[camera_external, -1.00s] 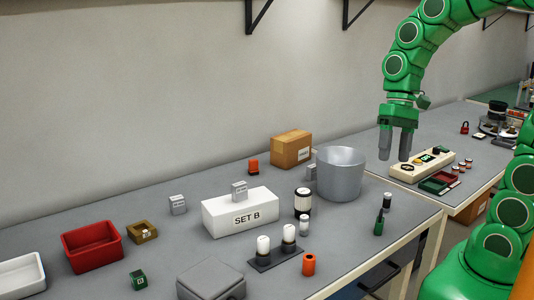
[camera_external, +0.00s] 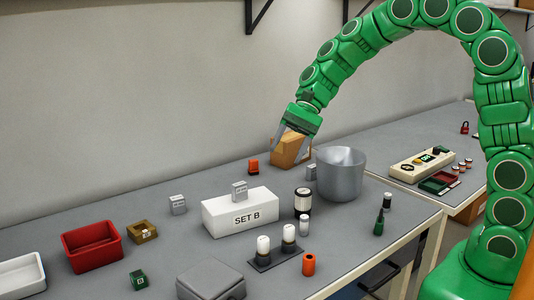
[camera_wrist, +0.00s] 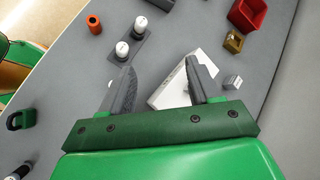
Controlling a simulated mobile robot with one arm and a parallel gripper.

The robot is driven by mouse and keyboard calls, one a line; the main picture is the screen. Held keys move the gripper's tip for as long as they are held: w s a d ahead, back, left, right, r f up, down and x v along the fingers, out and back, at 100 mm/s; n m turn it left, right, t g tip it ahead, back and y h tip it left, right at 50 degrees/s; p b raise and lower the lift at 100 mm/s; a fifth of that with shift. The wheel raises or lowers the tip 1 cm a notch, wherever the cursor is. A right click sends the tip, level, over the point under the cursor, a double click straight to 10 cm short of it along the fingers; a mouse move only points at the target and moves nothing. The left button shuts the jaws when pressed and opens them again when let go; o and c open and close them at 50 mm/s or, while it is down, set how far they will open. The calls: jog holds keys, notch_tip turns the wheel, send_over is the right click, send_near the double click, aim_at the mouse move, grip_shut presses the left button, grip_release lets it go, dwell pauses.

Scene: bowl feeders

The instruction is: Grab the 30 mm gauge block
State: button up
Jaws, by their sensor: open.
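Three small grey blocks with labels too small to read show in the external view, so I cannot tell which is the 30 mm gauge block. One grey block (camera_external: 177,204) stands on the table left of the white SET B box (camera_external: 212,221). A second grey block (camera_external: 239,190) sits on top of that box. A third grey block (camera_external: 311,172) is partly hidden behind the metal pot. My gripper (camera_external: 290,152) is open and empty, raised in front of the cardboard box. In the wrist view my gripper (camera_wrist: 160,66) spreads over the white box (camera_wrist: 172,92), with a grey block (camera_wrist: 232,82) to the right.
The metal pot (camera_external: 341,178) stands right of the SET B box, the cardboard box (camera_external: 295,139) behind. A black-and-white cylinder (camera_external: 303,203) and a holder with white-topped pegs (camera_external: 264,262) stand nearby. A red bin (camera_external: 72,253) and small brown box (camera_external: 142,232) are left.

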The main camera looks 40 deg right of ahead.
jog(key=w+a+f+m+t+y, duration=0.1)
jog(key=w+a+f+m+y, duration=0.2)
jog(key=w, duration=0.4)
jog(key=w+a+f+m, duration=0.2)
jog(key=w+a+f, duration=0.1)
jog(key=w+a, duration=0.3)
jog(key=m+t+y, duration=0.2)
jog(key=m, duration=0.4)
send_near(181, 197)
jog(key=a, duration=0.3)
jog(key=shift+a+f, duration=0.25)
jog(key=shift+a, duration=0.1)
jog(key=shift+a+f+t, duration=0.25)
jog(key=shift+a+t, duration=0.05)
jog(key=shift+f+x, duration=0.2)
jog(key=shift+x, duration=1.6)
jog(key=shift+f+x, duration=0.2)
jog(key=shift+x, duration=1.6)
jog(key=shift+w+d, duration=0.1)
jog(key=shift+d, duration=0.1)
grip_shut()
